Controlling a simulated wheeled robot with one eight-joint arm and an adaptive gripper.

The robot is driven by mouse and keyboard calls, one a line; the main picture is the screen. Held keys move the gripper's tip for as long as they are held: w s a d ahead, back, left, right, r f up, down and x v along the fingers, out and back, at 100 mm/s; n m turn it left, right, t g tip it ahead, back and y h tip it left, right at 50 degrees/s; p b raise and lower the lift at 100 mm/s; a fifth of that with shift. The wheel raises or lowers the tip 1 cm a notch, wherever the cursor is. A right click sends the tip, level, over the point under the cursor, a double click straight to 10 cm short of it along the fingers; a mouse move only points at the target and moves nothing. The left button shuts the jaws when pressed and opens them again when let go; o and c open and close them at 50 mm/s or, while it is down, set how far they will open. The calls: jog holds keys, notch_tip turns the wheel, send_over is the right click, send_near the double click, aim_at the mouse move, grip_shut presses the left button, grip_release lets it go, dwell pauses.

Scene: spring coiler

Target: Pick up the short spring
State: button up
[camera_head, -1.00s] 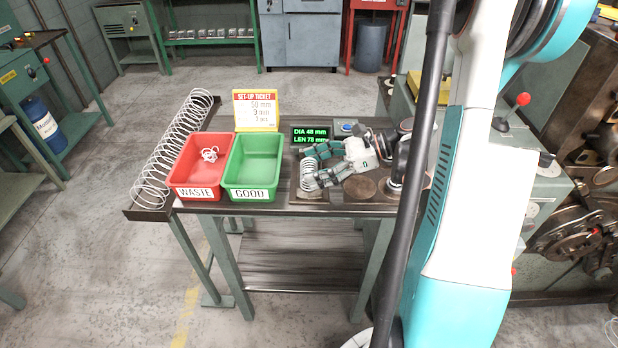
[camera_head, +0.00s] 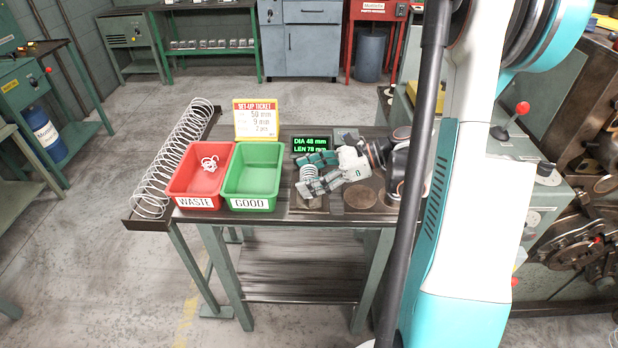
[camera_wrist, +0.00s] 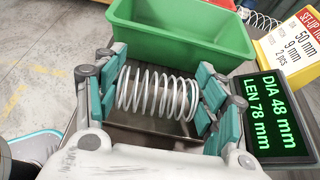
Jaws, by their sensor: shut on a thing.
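The short spring (camera_head: 308,173) is a pale wire coil at the measuring plate, right of the green bin. My gripper (camera_head: 320,172) has its teal-padded fingers on either side of it. In the wrist view the spring (camera_wrist: 158,95) lies crosswise between the finger pads, with its ends against them, and my gripper (camera_wrist: 160,92) is shut on it. The spring is over a dark metal plate (camera_wrist: 150,127); I cannot tell whether it touches it. The display (camera_wrist: 267,115) reads DIA 48 mm, LEN 78 mm.
The green GOOD bin (camera_head: 251,204) looks empty. The red WASTE bin (camera_head: 195,202) holds a tangled white wire (camera_head: 209,163). A long spring (camera_head: 175,160) lies in a trough at the table's left. The yellow set-up ticket (camera_head: 256,137) stands behind the bins.

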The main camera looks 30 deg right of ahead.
aim_at(309, 174)
notch_tip(309, 174, up, 19)
jog(key=p, duration=0.7)
dwell(0.4)
